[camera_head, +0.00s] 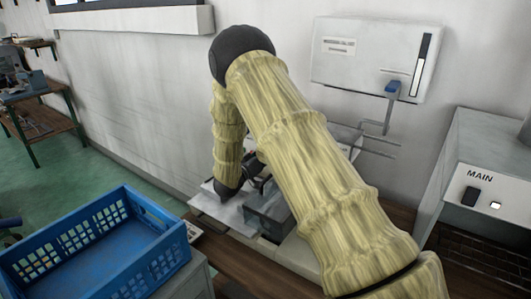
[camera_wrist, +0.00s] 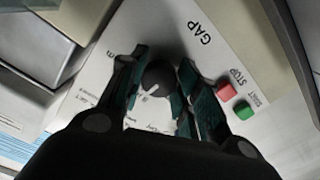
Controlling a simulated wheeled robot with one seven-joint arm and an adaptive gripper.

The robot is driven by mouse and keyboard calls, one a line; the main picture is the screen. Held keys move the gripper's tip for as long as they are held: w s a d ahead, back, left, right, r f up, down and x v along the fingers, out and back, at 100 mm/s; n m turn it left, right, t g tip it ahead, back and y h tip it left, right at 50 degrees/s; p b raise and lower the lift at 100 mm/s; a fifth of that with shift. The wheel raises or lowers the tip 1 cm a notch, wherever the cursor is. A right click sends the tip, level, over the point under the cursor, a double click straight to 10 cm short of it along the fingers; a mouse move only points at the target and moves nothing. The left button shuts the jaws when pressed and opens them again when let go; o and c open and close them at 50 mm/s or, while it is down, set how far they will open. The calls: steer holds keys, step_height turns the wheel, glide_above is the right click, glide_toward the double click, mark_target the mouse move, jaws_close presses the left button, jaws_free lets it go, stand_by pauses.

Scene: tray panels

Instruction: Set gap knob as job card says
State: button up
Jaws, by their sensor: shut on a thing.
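The gap knob (camera_wrist: 157,78) is a dark round knob with a pale pointer mark, on a white panel marked GAP (camera_wrist: 196,42). In the wrist view the mark points to the lower left of the picture. My gripper (camera_wrist: 159,84) has its two green-padded fingers on either side of the knob and is shut on it. Small print lies beside the knob, partly behind a finger and too small to read. In the head view my arm hides the knob and most of the panel. I cannot make out which sheet is the job card.
A red STOP button (camera_wrist: 225,90) and a green START button (camera_wrist: 243,110) sit close to the right finger. A blue crate (camera_head: 95,235) stands at the left. A grey MAIN switch box (camera_head: 490,185) stands at the right. A white box (camera_head: 365,55) hangs on the wall behind.

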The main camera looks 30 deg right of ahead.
steer(key=shift+f+n, duration=0.1)
steer(key=shift+n, duration=0.4)
steer(key=o, duration=1)
steer(key=shift+o, duration=0.2)
steer(key=v, duration=1.2)
steer(key=shift+s, duration=0.1)
